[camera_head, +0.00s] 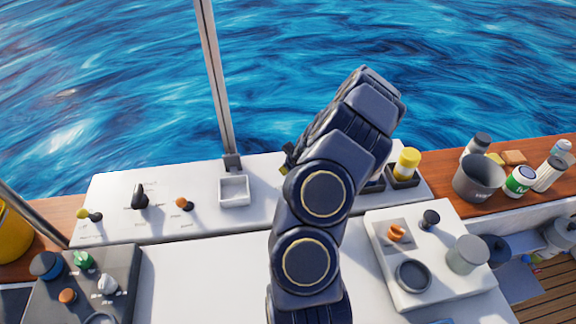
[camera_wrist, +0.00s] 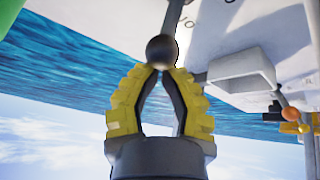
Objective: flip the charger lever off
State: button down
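A lever with a dark ball knob (camera_wrist: 162,51) shows in the wrist view, its thin shaft running up to a white panel. My gripper (camera_wrist: 163,71) has yellow-backed fingers with the tips drawn close together, right at the lower side of the knob. The tips appear to touch the knob or lie just in front of it; I cannot tell which. The knob looks wider than the gap between the tips. In the head view my arm hides this lever and nearly all of my gripper. Part of an "IO" marking shows on the panel beside the shaft.
A white square tray (camera_head: 234,191) stands left of my arm, with an orange-knobbed lever (camera_head: 183,203) and a black knob (camera_head: 140,197) farther left. A yellow-capped bottle (camera_head: 406,164) and a grey cup (camera_head: 479,178) stand right. A pole (camera_head: 216,80) rises behind the tray.

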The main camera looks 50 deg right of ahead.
jog(key=shift+s+a+t+h, duration=0.3)
jog(key=shift+t+h, duration=0.1)
jog(key=shift+t, duration=0.1)
jog(key=shift+s+a+r, duration=0.1)
jog(key=shift+s+a, duration=0.15)
jog(key=shift+s, duration=0.05)
jog(key=shift+s+a, duration=0.3)
jog(key=shift+a, duration=0.1)
jog(key=shift+d+r, duration=0.1)
jog(key=shift+r, duration=0.75)
jog(key=shift+w, duration=0.1)
